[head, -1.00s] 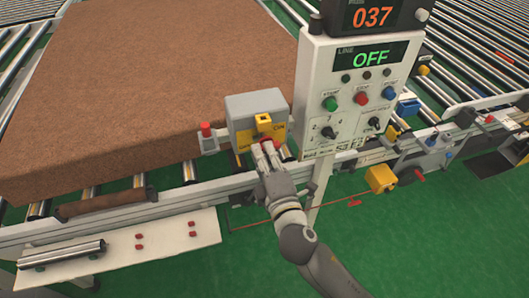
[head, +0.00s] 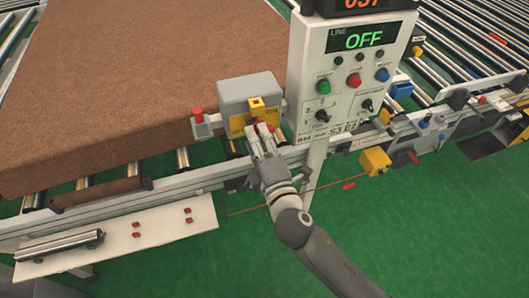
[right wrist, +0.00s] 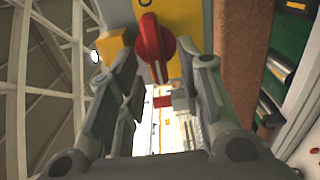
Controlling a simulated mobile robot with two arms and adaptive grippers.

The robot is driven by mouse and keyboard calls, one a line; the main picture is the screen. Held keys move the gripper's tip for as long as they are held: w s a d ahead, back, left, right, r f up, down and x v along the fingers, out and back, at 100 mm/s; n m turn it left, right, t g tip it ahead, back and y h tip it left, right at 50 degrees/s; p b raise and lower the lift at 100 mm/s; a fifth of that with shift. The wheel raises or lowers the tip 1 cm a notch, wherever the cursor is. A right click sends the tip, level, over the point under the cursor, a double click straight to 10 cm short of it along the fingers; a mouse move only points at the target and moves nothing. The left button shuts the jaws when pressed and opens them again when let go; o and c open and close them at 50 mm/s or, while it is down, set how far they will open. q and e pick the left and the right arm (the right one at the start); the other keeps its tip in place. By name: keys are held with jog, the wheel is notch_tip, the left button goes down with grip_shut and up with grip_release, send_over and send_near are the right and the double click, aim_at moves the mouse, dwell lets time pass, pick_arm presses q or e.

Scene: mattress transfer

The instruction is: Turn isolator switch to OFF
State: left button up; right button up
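The isolator switch is a grey box (head: 250,96) with a yellow front plate, mounted on the conveyor's near rail. OFF shows at the plate's left and ON at its right in the head view. Its red handle (right wrist: 152,45) shows clearly in the right wrist view, upright there and slightly tilted. My right gripper (head: 262,132) is at the front of the box and covers most of the handle in the head view. In the right wrist view its two fingers (right wrist: 160,75) are apart, with the handle's lower end between the tips. Contact cannot be told. My left gripper is not in view.
A control panel (head: 348,75) with a green OFF display stands right of the switch. A red button (head: 197,115) is left of the box. A brown mattress (head: 130,80) lies on the rollers behind. A yellow block (head: 375,161) is at the right. Green floor lies in front.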

jog(key=v, duration=1.1)
jog(key=shift+s, duration=0.25)
jog(key=shift+d, duration=0.1)
